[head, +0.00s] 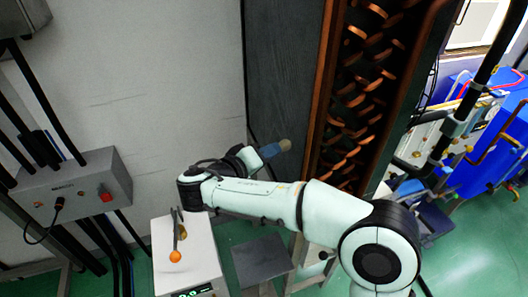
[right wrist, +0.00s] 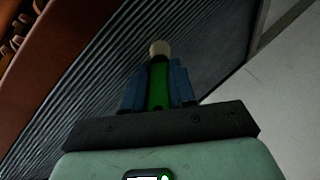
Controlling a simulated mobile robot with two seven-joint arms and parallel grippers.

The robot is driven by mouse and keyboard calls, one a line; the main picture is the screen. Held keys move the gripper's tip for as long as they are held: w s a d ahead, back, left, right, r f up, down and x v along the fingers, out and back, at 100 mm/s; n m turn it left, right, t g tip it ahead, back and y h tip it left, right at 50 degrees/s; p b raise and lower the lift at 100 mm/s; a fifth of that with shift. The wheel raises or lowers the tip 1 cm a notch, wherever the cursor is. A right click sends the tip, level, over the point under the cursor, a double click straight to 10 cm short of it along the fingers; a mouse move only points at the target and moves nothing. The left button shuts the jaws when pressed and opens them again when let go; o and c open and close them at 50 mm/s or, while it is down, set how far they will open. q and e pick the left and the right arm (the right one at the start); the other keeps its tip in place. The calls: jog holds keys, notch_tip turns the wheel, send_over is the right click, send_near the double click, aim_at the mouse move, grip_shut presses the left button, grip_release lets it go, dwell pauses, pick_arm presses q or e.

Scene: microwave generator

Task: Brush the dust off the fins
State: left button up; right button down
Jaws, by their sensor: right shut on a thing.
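My right gripper (head: 271,150) reaches across to the dark grey finned panel (head: 282,60). In the right wrist view its two blue fingers (right wrist: 158,88) are shut on a brush with a green handle (right wrist: 158,86) and a pale tan tip (right wrist: 159,48). The tan tip (head: 285,145) also shows in the head view, just beyond the fingers, in front of the panel's lower part. The fine parallel fins (right wrist: 205,58) fill much of the right wrist view behind the brush. I cannot tell whether the tip touches them. Dust is not distinguishable. My left gripper is not in view.
Copper coils (head: 360,95) in a reddish frame stand right of the panel. A white box with a display (head: 187,262) holds a tool with an orange ball (head: 175,256). A grey control box (head: 75,190) is at left. A blue machine (head: 480,140) stands at right.

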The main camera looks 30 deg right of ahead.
jog(key=shift+s+a+f+b, duration=0.1)
jog(key=shift+s+a+b, duration=0.1)
jog(key=shift+s+b, duration=0.45)
jog(key=shift+s+a+b, duration=0.15)
jog(key=shift+s+b, duration=0.05)
jog(key=shift+s, duration=0.7)
jog(key=shift+s+a+f+b, duration=0.1)
jog(key=shift+s+a+b, duration=0.1)
jog(key=shift+s+b, duration=0.45)
jog(key=shift+w+d+r+p, duration=0.1)
jog(key=shift+w+d+p, duration=0.1)
jog(key=shift+w+p, duration=0.45)
jog(key=shift+w+d+p, duration=0.2)
jog(key=shift+w+p, duration=0.05)
jog(key=shift+w, duration=0.8)
jog(key=shift+w+d+p, duration=0.3)
jog(key=shift+w+p, duration=0.1)
jog(key=shift+w, duration=0.45)
jog(key=shift+w+d+p, duration=0.25)
jog(key=shift+w+p, duration=0.15)
jog(key=shift+w, duration=0.45)
jog(key=shift+r, duration=0.1)
jog(key=w+a+p, duration=0.1)
jog(key=a, duration=0.5)
jog(key=shift+w+p, duration=0.2)
jog(key=shift+p, duration=0.1)
jog(key=a, duration=0.1)
jog(key=a+p, duration=0.1)
jog(key=shift+w+a, duration=0.35)
jog(key=shift+a, duration=0.05)
